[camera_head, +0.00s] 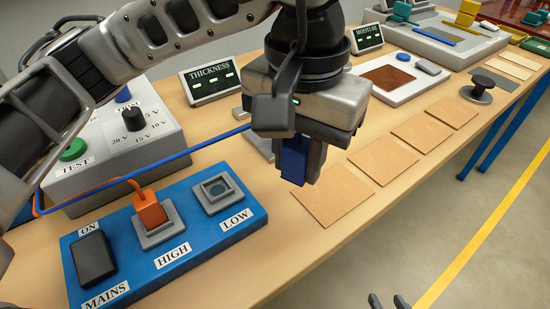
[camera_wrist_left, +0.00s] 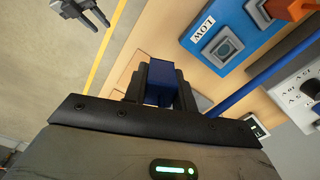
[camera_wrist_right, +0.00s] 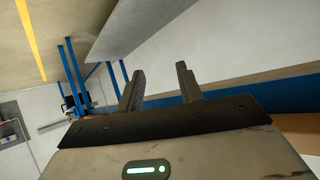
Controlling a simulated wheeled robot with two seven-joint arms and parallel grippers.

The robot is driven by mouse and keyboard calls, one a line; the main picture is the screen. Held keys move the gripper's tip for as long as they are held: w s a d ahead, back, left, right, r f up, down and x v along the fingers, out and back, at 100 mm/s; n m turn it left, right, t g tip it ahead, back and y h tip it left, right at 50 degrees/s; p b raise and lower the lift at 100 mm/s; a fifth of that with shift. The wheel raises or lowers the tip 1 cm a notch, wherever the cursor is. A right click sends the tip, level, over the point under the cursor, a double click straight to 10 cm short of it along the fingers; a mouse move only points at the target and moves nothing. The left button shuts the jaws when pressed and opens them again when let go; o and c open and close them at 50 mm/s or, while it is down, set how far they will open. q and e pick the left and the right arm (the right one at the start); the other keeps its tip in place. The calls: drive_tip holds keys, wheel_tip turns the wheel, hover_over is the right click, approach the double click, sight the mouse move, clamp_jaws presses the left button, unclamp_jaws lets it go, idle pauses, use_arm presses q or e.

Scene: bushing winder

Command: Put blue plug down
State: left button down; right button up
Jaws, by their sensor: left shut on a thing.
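My left gripper (camera_head: 302,168) is shut on the blue plug (camera_head: 294,158) and holds it above the table, right of the blue mains panel. The plug also shows between the fingers in the left wrist view (camera_wrist_left: 160,82). A blue cable (camera_head: 200,146) runs from the left toward the plug. The LOW socket (camera_head: 219,192) is empty. The orange plug (camera_head: 150,209) sits in the HIGH socket (camera_head: 160,233). My right gripper (camera_head: 388,302) is low at the bottom edge, off the table; its fingers are apart and empty in the right wrist view (camera_wrist_right: 160,85).
The blue panel (camera_head: 190,245) has a black MAINS switch (camera_head: 93,257). A grey voltage box (camera_head: 115,150) stands behind it. Several tan sheets (camera_head: 333,193) lie along the front edge. The THICKNESS display (camera_head: 209,82) stands behind. Bare table (camera_head: 265,265) lies right of the panel.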

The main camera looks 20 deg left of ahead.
use_arm(q)
drive_tip(key=w+a+f, duration=0.2)
drive_tip(key=w+a+f+p, duration=0.1)
drive_tip(key=w+f, duration=0.1)
drive_tip(key=w, duration=0.1)
drive_tip(key=w+a+f, duration=0.2)
drive_tip(key=w+f, duration=0.1)
drive_tip(key=shift+a, duration=0.3)
drive_tip(key=shift+w+a+f, duration=0.15)
drive_tip(key=shift+w+f, duration=0.1)
drive_tip(key=shift+f, duration=0.15)
drive_tip(key=f, duration=0.2)
drive_tip(key=f+p, duration=0.1)
drive_tip(key=f, duration=0.1)
drive_tip(key=shift+w+a, duration=0.2)
drive_tip(key=shift+w, duration=0.1)
use_arm(e)
drive_tip(key=shift+s+d+r, duration=0.15)
drive_tip(key=shift+s+d, duration=0.05)
drive_tip(key=shift+s, duration=0.1)
